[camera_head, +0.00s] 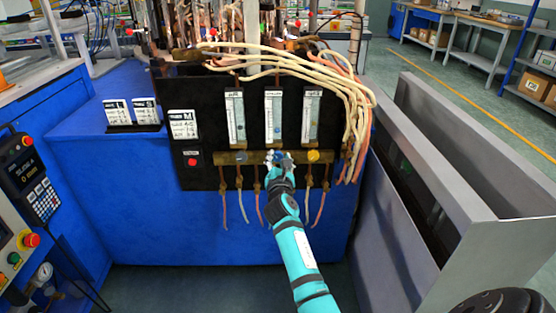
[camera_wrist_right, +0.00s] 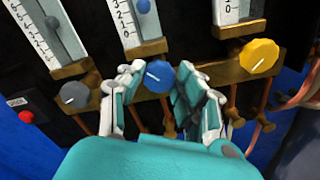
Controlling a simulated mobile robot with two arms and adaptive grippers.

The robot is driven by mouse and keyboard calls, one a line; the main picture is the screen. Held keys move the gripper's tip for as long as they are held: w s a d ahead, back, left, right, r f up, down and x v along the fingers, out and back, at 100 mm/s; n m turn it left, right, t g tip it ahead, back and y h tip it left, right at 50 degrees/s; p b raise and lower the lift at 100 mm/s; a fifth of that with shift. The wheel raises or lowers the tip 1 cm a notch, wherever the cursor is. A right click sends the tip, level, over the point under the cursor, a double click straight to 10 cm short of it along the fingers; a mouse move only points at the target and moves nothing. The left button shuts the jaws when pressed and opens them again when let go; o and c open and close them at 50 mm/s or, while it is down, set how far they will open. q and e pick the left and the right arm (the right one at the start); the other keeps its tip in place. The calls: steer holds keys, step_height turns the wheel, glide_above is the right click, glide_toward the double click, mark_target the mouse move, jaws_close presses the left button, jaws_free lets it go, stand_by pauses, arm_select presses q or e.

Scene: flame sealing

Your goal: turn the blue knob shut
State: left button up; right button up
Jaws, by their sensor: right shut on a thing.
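The blue knob (camera_wrist_right: 158,77) is on a brass bar, below the middle flow gauge (camera_head: 273,117). A white line on the knob runs at a slant in the right wrist view. My right gripper (camera_head: 280,162) has reached the bar from below; in the right wrist view its fingers (camera_wrist_right: 156,92) stand on both sides of the blue knob, closed on it. The finger contact at the knob's far side is hard to see. My left gripper is not in view.
A grey knob (camera_wrist_right: 74,94) sits left of the blue one and a yellow knob (camera_wrist_right: 258,57) right of it, both close by. Hoses (camera_head: 345,85) loop over the panel's right side, and thin tubes hang below the bar. A grey metal bin (camera_head: 470,190) stands at right.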

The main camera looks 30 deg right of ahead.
steer(key=shift+m, duration=0.9)
steer(key=m, duration=0.2)
steer(key=shift+m, duration=0.4)
steer(key=m+b, duration=0.1)
steer(key=m, duration=0.1)
steer(key=shift+d+f+m, duration=0.1)
steer(key=shift+m, duration=0.2)
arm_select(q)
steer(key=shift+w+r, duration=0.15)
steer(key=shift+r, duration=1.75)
arm_select(e)
steer(key=shift+m, duration=0.7)
steer(key=o, duration=1.1)
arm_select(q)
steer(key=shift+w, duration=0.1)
arm_select(e)
steer(key=shift+s, duration=0.1)
